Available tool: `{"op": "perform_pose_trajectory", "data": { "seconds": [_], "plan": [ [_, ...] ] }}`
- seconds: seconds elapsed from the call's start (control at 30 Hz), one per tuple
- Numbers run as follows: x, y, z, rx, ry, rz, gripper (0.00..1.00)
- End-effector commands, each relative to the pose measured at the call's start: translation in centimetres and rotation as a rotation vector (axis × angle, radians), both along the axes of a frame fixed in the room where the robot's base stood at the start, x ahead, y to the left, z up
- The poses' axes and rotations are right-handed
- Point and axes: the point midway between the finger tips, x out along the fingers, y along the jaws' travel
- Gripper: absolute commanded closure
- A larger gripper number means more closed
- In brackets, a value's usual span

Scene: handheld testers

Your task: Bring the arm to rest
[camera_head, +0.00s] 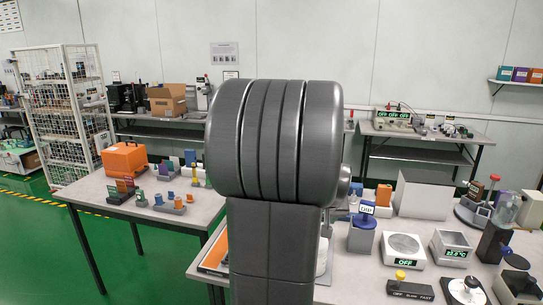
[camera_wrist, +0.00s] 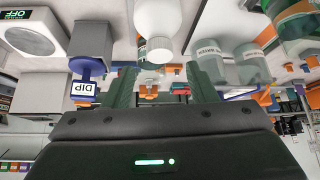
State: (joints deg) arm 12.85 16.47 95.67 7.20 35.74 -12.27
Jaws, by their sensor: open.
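In the head view my own dark grey arm rises through the middle and hides much of the table behind it. My gripper does not show there. In the wrist view my gripper (camera_wrist: 165,78) has two dark fingers standing apart, with no object visibly held between them. The picture there appears upside down. A white rounded bottle (camera_wrist: 162,28) appears beyond the fingers, and I cannot tell how far away it is. A blue holder with a DIP label (camera_wrist: 83,88) is left of the fingers. Translucent labelled jars (camera_wrist: 245,65) are to the right.
The right table (camera_head: 360,285) is crowded with a white box (camera_head: 425,197), a round-plate device (camera_head: 403,248) and a blue labelled holder (camera_head: 362,232). The left table (camera_head: 95,200) holds an orange box (camera_head: 125,158). Green floor (camera_head: 40,245) is open at the left.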

Motion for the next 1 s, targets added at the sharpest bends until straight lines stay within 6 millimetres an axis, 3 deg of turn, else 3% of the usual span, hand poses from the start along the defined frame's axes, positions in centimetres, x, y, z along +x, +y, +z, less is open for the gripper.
{"op": "perform_pose_trajectory", "data": {
  "seconds": [0.47,0.7,1.0],
  "plan": [
    [4.2,-0.3,-6.9,0.0,0.002,0.001,0.48],
    [4.2,-0.3,-4.6,0.0,-0.002,0.0,0.48],
    [4.1,-0.3,-4.1,0.0,-0.001,0.0,0.48]
  ]
}}
